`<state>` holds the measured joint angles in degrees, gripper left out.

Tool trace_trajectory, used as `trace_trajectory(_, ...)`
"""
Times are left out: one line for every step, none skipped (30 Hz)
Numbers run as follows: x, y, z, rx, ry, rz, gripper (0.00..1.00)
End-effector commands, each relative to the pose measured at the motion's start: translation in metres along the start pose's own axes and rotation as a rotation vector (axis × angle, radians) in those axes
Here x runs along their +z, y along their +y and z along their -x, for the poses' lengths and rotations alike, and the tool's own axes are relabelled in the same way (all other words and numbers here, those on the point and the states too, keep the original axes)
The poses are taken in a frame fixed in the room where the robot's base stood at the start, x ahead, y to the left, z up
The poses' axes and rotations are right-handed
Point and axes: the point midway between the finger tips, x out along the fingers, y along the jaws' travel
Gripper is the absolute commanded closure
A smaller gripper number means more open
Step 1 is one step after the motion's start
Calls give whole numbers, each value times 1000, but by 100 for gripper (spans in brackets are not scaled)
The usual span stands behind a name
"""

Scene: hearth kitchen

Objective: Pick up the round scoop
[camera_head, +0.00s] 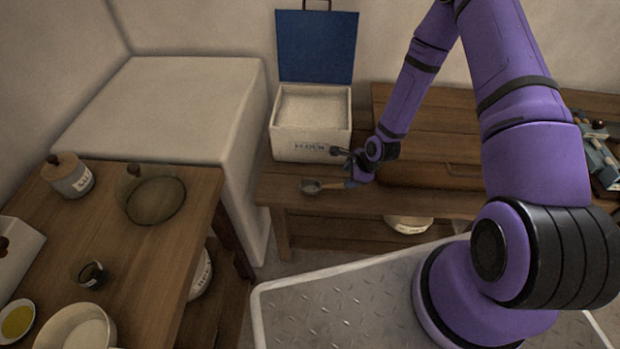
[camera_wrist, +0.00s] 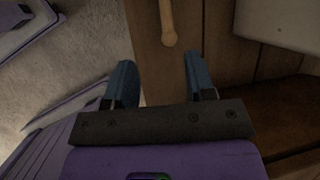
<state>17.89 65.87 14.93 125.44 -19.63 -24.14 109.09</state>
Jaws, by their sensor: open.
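The round scoop (camera_head: 312,186) lies on the low wooden bench in the head view, its round bowl to the left and its handle pointing right. In the wrist view its light wooden handle (camera_wrist: 168,22) shows at the top, and the bowl is out of frame. My gripper (camera_head: 343,167) is open and empty beside the handle end. In the wrist view the handle end lies just beyond the blue fingertips (camera_wrist: 158,62), lined up with the gap between them and nearer the right finger. I cannot tell the height between fingers and handle.
An open flour box (camera_head: 312,145) with a raised blue lid (camera_head: 316,45) stands on the bench (camera_head: 275,190) just behind the scoop. A dark wooden board (camera_head: 420,176) lies right of it. A table with jars and bowls (camera_head: 75,330) is at the left.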

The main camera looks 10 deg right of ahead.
Motion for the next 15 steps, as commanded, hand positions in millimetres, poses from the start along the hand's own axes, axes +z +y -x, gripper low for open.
trace_trajectory(0, 2, -2, 2, -2, -7, 50)
trace_trajectory(-1, 3, -3, 2, -3, -11, 50)
trace_trajectory(-1, 3, -4, 2, -5, -15, 50)
trace_trajectory(-1, 4, -5, 2, -5, -16, 50)
trace_trajectory(-1, 4, -7, 2, -6, -18, 50)
trace_trajectory(0, 4, -10, 2, -6, -18, 50)
trace_trajectory(0, 4, -13, 2, -6, -17, 50)
trace_trajectory(0, 4, -17, 2, -6, -17, 50)
trace_trajectory(0, 4, -23, 3, -6, -17, 50)
trace_trajectory(0, 4, -28, 2, -6, -17, 50)
trace_trajectory(0, 4, -33, 2, -6, -17, 50)
trace_trajectory(0, 4, -39, 3, -6, -16, 50)
trace_trajectory(0, 4, -43, 2, -6, -16, 50)
trace_trajectory(0, 3, -46, 1, -6, -16, 50)
trace_trajectory(0, 3, -51, 2, -6, -16, 50)
